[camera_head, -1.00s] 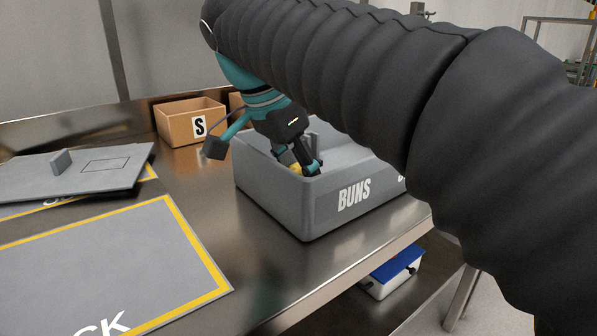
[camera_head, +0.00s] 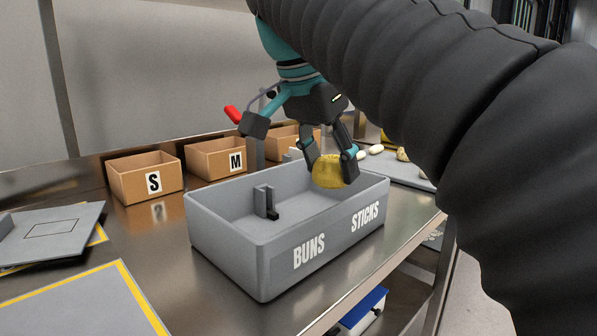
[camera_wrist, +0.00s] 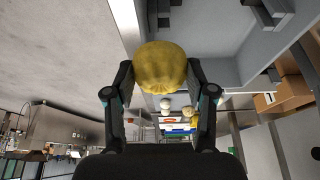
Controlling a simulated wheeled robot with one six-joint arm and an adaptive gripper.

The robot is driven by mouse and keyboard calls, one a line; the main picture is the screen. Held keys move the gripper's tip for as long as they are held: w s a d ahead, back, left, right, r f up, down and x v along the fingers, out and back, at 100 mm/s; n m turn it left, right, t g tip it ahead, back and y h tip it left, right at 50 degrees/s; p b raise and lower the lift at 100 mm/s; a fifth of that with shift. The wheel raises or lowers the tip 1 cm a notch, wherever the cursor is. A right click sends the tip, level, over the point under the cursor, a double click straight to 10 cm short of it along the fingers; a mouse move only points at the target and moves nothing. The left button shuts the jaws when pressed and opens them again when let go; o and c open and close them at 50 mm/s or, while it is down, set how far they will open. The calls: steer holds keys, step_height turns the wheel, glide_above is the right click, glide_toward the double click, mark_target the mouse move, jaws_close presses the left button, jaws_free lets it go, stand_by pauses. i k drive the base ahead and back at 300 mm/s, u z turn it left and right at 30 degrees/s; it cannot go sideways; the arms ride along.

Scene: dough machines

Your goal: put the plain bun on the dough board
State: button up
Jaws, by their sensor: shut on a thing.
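My gripper (camera_head: 333,160) is shut on a yellow bun (camera_head: 327,173) and holds it above the right part of the grey bin. The bun is rounded, and I see no topping on it. In the wrist view the bun (camera_wrist: 160,62) sits between both fingers (camera_wrist: 160,80). A grey board (camera_head: 400,170) with pale dough pieces lies beyond the bin at the right, partly hidden by my arm. Another grey board with a drawn rectangle (camera_head: 50,229) is at the left edge. I cannot tell for sure which is the dough board.
The grey bin (camera_head: 262,262) is marked BUNS and STICKS and has an upright divider (camera_head: 264,200). Cardboard boxes marked S (camera_head: 146,180) and M (camera_head: 215,160) stand behind it, with another box (camera_head: 285,143) to their right. A yellow-edged mat (camera_head: 80,305) lies front left.

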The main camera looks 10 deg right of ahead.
mark_target(388, 168)
steer(key=z, duration=0.45)
steer(key=k, duration=0.55)
steer(key=z, duration=1.05)
steer(key=i, duration=1.1)
steer(key=u, duration=0.95)
steer(key=i, duration=0.5)
steer(key=u, duration=0.5)
